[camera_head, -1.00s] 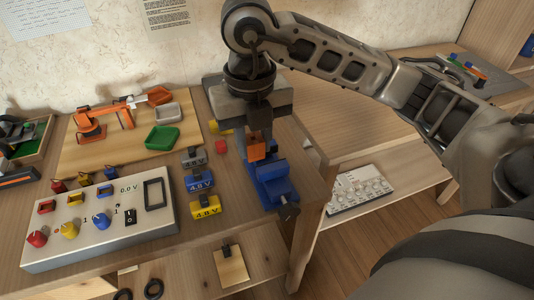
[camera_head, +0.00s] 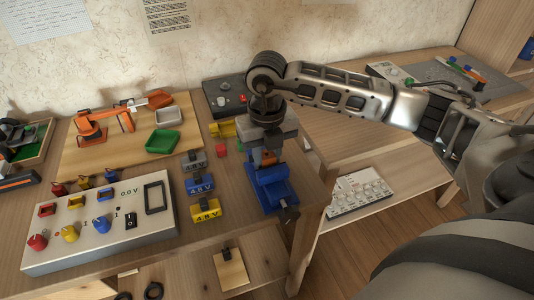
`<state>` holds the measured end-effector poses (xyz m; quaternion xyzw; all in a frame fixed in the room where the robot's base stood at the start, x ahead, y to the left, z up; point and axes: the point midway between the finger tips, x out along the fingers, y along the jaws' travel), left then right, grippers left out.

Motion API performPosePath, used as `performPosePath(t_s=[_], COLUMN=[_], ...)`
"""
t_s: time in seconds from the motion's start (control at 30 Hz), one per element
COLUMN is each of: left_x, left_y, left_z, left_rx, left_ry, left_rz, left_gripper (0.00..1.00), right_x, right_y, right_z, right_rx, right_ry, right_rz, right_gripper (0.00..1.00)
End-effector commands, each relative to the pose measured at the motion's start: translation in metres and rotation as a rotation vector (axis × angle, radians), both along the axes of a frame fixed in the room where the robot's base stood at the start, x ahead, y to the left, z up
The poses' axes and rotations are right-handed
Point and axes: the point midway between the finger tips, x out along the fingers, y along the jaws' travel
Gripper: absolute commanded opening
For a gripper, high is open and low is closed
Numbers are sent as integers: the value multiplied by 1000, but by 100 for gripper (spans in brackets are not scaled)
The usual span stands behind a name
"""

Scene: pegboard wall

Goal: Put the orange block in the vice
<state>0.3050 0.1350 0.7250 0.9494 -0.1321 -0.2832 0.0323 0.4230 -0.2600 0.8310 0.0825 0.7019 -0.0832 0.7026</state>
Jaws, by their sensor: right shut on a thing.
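The blue vice (camera_head: 272,190) stands at the bench's right front edge, its screw end facing the front. The orange block (camera_head: 268,158) shows partly between my gripper and the vice, at the vice's rear. My right gripper (camera_head: 266,150) comes down from above and is shut on the orange block. The fingers and much of the block are hidden, so I cannot tell whether the block sits between the vice jaws or just above them. My left gripper is not in view.
A control panel (camera_head: 100,222) fills the left front. A dark box (camera_head: 226,95) stands behind the gripper.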

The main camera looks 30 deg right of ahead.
Motion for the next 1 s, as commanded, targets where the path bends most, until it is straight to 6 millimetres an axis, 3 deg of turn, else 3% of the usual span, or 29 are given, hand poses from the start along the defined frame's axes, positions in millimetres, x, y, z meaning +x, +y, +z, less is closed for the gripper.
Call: performPosePath(t_s=[0.2, 0.23, 0.3, 0.7, 1.0], left_x=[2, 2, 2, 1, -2], left_y=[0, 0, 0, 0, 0], left_z=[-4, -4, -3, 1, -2], left_rx=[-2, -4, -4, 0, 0], left_ry=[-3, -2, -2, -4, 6], left_rz=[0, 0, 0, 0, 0], left_gripper=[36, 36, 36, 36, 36], right_x=[0, 0, 0, 0, 1], right_y=[0, 0, 0, 0, 0], right_z=[-5, -4, -3, 5, 65], right_rx=[0, 0, 0, 1, 1], right_ry=[1, 0, 0, -1, -4], right_rz=[0, 0, 0, 0, 0], right_gripper=[2, 29, 48, 48, 48])
